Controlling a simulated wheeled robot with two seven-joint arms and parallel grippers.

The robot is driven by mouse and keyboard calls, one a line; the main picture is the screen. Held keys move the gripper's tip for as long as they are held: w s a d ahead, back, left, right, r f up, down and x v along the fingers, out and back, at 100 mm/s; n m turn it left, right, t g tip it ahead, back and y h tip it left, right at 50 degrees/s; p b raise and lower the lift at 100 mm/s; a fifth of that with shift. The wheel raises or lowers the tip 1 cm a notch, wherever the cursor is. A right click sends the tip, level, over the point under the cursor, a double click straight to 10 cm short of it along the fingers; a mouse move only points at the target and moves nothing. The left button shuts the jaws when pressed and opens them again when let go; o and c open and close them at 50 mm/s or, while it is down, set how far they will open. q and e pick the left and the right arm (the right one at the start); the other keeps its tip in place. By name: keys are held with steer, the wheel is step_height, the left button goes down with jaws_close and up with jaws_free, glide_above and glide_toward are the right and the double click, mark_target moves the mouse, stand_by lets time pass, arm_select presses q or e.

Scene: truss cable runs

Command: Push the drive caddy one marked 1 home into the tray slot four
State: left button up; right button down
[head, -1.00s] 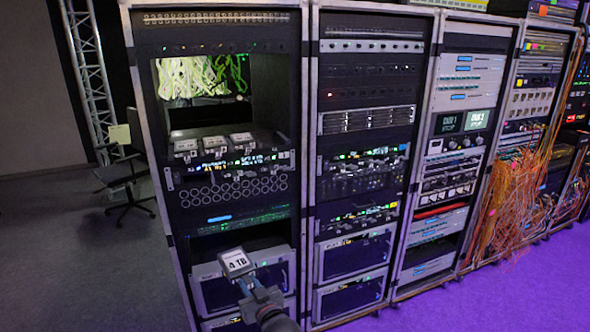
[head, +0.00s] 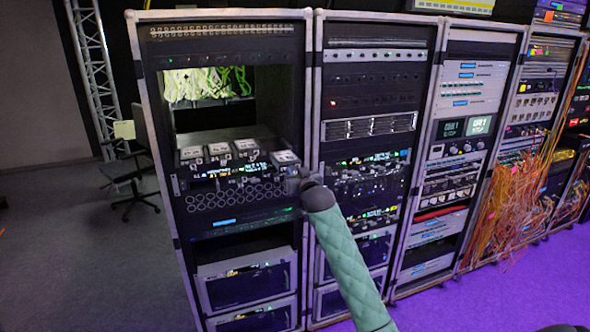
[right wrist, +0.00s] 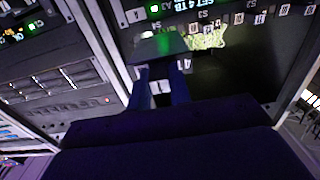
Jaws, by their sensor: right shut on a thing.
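The drive caddy (head: 284,157) has a pale label on its top, too small to read here. It sits at the right end of the row in the tray (head: 225,172), at the rightmost slot. Its front stands further out than the neighbouring caddies; how deep it sits is hidden. My right gripper (head: 296,182) is shut on its front end. In the right wrist view, both dark fingers (right wrist: 159,85) close on the grey-green caddy (right wrist: 158,47) in front of the rack face. My left gripper is not in view.
Three other caddies (head: 218,149) with pale labels sit left of the held one. A rack post (head: 309,130) stands close on the right. A panel of round holes (head: 235,196) lies below the tray. Open space shows above the tray.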

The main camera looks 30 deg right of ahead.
mark_target(286, 160)
steer(key=shift+w+d+r, duration=0.15)
steer(key=shift+d+r, duration=0.05)
steer(key=shift+b+x, duration=0.35)
steer(key=shift+x, duration=0.9)
arm_select(q)
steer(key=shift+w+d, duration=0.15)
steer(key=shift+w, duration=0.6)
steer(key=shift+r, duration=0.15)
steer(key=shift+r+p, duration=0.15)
steer(key=shift+p, duration=0.2)
arm_select(e)
steer(key=shift+r, duration=0.1)
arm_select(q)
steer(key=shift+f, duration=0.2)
arm_select(e)
steer(key=shift+x, duration=3)
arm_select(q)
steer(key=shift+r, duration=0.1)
arm_select(e)
steer(key=shift+w, duration=0.1)
arm_select(q)
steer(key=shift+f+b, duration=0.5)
steer(key=shift+b, duration=0.2)
arm_select(e)
steer(key=shift+x, duration=2.9)
